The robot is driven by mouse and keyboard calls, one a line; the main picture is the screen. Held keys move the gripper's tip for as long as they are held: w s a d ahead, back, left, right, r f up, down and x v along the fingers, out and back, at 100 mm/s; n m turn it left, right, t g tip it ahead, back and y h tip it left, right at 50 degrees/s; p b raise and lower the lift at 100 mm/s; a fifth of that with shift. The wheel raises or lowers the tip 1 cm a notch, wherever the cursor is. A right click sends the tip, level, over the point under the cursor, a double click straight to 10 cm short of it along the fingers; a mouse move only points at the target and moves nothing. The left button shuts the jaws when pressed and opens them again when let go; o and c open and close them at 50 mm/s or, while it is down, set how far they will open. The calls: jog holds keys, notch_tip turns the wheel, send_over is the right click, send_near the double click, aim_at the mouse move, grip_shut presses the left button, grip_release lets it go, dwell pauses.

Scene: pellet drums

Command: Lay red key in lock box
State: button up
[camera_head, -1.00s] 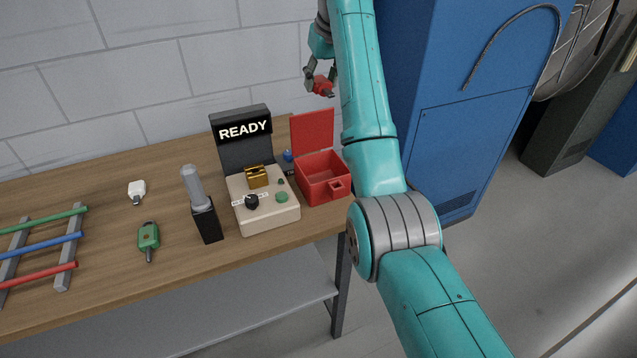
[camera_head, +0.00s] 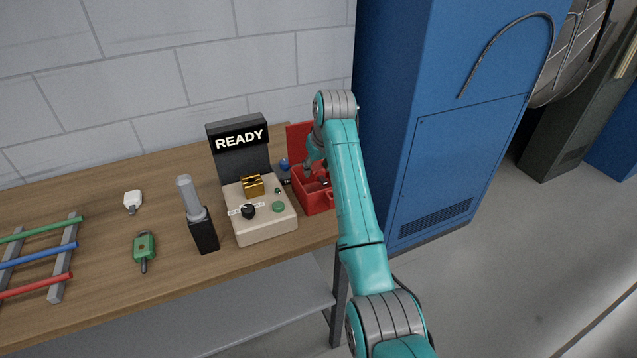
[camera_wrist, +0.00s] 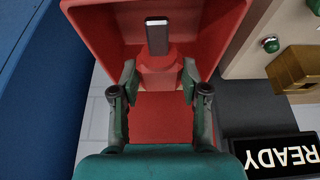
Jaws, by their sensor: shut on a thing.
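The red lock box (camera_head: 318,203) sits at the right end of the bench with its lid (camera_head: 296,134) standing open. My gripper (camera_wrist: 160,78) is shut on the red head of the key (camera_wrist: 158,64), one finger on each side. The key's grey shaft (camera_wrist: 157,36) points away from the fingers, over the box interior. In the wrist view the red box walls (camera_wrist: 226,38) surround the key. In the head view my arm hides part of the box, and whether the key touches the floor cannot be told.
A beige control panel (camera_head: 262,224) with a READY sign (camera_head: 239,139) stands just left of the box. A black holder (camera_head: 204,236), a green key (camera_head: 144,246) and a white key (camera_head: 132,200) are further left. A blue cabinet (camera_head: 460,120) stands to the right.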

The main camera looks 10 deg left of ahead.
aim_at(315, 190)
jog(key=shift+f, duration=3)
jog(key=o, duration=1.1)
jog(key=shift+f, duration=0.1)
jog(key=shift+o, duration=0.2)
jog(key=v, duration=1.2)
jog(key=shift+w, duration=0.1)
